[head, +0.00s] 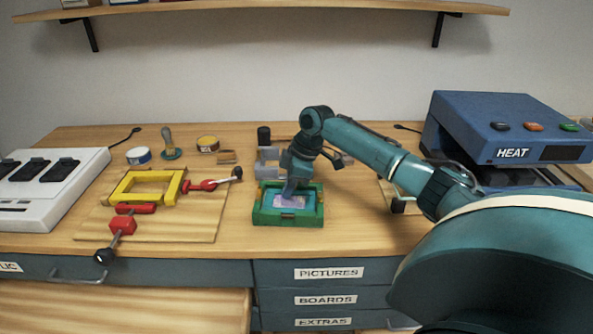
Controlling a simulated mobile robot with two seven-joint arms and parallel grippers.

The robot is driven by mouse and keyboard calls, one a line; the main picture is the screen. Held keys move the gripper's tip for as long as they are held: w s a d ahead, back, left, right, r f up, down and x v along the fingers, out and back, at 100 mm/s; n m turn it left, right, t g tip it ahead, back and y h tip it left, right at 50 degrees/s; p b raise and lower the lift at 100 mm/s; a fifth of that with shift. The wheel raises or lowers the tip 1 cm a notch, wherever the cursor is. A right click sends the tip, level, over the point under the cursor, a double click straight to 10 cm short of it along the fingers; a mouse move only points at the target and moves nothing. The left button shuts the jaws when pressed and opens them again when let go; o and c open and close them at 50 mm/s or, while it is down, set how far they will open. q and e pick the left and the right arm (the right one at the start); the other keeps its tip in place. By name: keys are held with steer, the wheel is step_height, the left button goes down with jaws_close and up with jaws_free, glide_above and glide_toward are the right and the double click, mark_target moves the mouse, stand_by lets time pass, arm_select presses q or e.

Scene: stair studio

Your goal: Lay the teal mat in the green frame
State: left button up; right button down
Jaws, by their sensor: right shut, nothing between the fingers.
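The green frame (270,219) lies flat on the workbench, near its front edge at the middle of the head view. Inside it is a pale purple and blue picture (291,203) with a blue-teal border around it. This border looks like the teal mat (316,199), but it is small and partly hidden by my gripper. My right gripper (289,194) is shut and empty, pointing down over the back part of the frame. I cannot tell whether its tips touch what lies inside. My left gripper is not in view.
A yellow frame (130,181) with red clamps (122,225) sits on a board to the left. A white device (60,205) stands at the far left and a blue heat press (485,115) at the right.

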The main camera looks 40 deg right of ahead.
mark_target(298, 202)
steer(key=shift+a+f, duration=0.1)
steer(key=shift+f, duration=0.7)
steer(key=shift+s+d+r+p, duration=0.1)
steer(key=shift+s+d+p, duration=0.1)
steer(key=shift+s+d, duration=0.3)
steer(key=shift+s+d+r+p, duration=0.15)
steer(key=shift+s+d, duration=0.15)
steer(key=shift+d, duration=0.3)
steer(key=shift+s+d+f, duration=0.1)
steer(key=shift+s+d, duration=0.25)
